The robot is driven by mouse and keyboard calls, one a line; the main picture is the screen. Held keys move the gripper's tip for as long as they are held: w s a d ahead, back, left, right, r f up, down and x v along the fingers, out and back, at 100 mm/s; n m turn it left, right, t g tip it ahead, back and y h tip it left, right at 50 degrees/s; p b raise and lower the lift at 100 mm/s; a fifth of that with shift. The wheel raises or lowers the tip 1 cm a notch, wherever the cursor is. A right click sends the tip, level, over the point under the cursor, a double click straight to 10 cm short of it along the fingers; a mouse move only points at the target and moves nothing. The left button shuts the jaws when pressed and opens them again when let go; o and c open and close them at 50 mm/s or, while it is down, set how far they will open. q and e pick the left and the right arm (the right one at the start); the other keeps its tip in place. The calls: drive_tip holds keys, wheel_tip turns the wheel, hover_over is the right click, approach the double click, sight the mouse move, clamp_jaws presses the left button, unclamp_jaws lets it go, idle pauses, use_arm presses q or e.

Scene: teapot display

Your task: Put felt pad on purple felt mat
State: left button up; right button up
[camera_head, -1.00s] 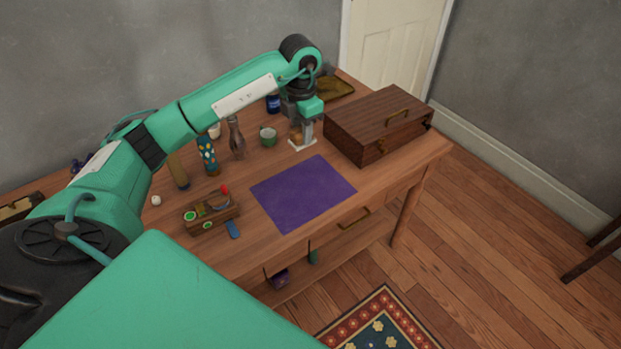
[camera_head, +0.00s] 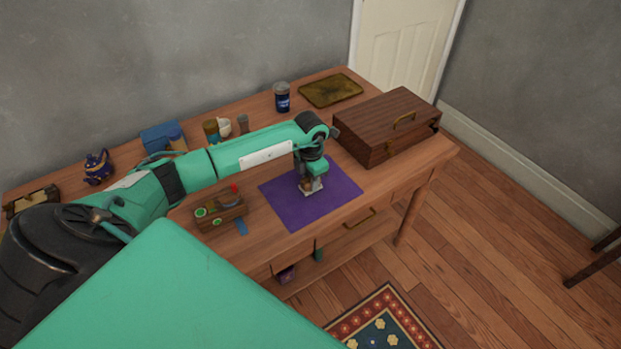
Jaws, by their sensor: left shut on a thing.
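The purple felt mat (camera_head: 293,206) lies flat near the front of the wooden table. My left gripper (camera_head: 310,187) points down over the middle of the mat and is shut on a small pale felt pad (camera_head: 313,192). The pad is at or just above the mat's surface; I cannot tell whether it touches. The fingers hide part of the pad, and a small brown thing shows between them. My right gripper is not in view.
A dark wooden chest (camera_head: 387,126) stands right of the mat. A small wooden rack (camera_head: 220,213) and a blue strip (camera_head: 241,228) lie left of it. Behind my arm are a blue jar (camera_head: 282,97), a brass tray (camera_head: 331,90) and a blue teapot (camera_head: 98,167).

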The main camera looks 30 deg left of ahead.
use_arm(q)
drive_tip(key=shift+f, duration=0.2)
drive_tip(key=shift+f, duration=0.1)
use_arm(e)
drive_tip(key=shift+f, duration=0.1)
use_arm(q)
drive_tip(key=shift+f, duration=0.1)
drive_tip(key=o, duration=1)
drive_tip(key=shift+c, duration=0.2)
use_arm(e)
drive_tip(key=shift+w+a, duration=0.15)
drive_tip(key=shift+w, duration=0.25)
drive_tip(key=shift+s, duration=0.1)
